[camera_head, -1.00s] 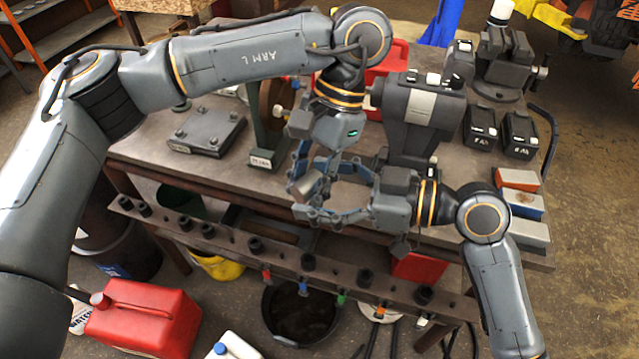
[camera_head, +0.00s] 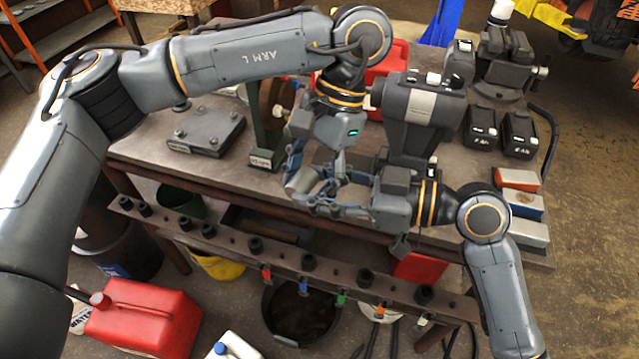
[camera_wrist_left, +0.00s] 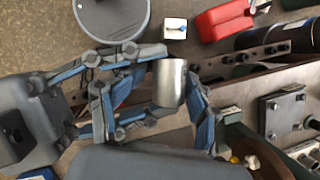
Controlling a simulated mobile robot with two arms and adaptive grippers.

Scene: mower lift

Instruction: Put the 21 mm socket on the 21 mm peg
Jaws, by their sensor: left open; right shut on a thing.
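A bare silver socket (camera_head: 300,181) is held in the air above the bench's front edge. My right gripper (camera_head: 309,189) is shut on it, coming in from the right. The socket also shows in the left wrist view (camera_wrist_left: 169,83). My left gripper (camera_head: 318,172) is open, its fingers pointing down around the socket; whether they touch it I cannot tell. A rail (camera_head: 225,238) along the bench front carries several dark sockets and some bare stretches. Coloured tags hang under part of it. The size marks are too small to read, so I cannot tell the 21 mm peg.
The bench top (camera_head: 255,185) holds a dark plate (camera_head: 207,132), a grey machine (camera_head: 420,115) behind my grippers, two black batteries (camera_head: 518,135) and coloured boxes (camera_head: 522,205). A red can (camera_head: 142,318) and a black bucket (camera_head: 300,315) stand on the floor below the rail.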

